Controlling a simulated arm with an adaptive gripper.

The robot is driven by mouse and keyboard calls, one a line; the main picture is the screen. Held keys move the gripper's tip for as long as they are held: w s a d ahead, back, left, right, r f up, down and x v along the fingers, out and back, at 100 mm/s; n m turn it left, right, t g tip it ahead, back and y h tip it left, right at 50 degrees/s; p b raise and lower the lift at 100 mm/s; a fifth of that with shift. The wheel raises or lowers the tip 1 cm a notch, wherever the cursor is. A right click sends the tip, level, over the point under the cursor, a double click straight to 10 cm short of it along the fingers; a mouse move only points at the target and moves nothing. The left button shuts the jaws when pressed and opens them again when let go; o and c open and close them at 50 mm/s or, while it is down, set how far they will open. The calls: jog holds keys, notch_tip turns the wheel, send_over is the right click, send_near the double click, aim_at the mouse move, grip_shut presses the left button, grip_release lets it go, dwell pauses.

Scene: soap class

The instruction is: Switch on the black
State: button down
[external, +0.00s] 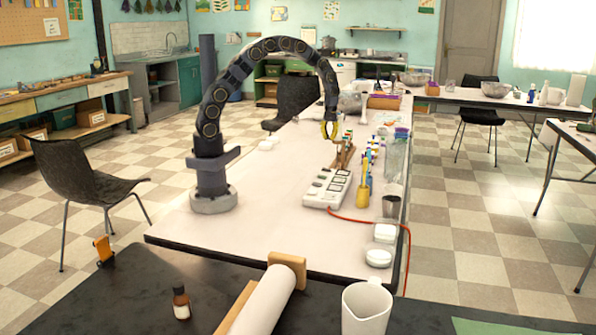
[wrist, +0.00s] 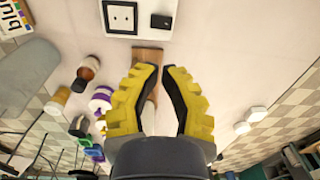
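A white power strip (external: 328,188) lies on the table, with dark square elements on its top. Its near end shows at the top of the wrist view (wrist: 122,30), with a black-framed white square (wrist: 121,17) and a small black rectangular switch-like piece (wrist: 161,21). My gripper (external: 329,136) hangs above the table beyond the strip, apart from it. In the wrist view its yellow fingers (wrist: 160,68) lean together, with only a thin gap between the tips and nothing held. Whether the black piece is on or off cannot be told.
A wooden piece (wrist: 147,62) lies under my fingertips. A red cable (external: 375,222) runs off the right edge. The table's left side is mostly clear.

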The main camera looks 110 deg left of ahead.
aim_at(326, 170)
jog(key=shift+r, duration=0.6)
jog(key=shift+w+d+r+g, duration=0.1)
jog(key=shift+w+r+g, duration=0.3)
jog(key=shift+g, duration=0.1)
jog(key=f, duration=0.4)
jog(key=s+f, duration=0.1)
jog(key=f, duration=0.9)
jog(key=shift+s, duration=0.4)
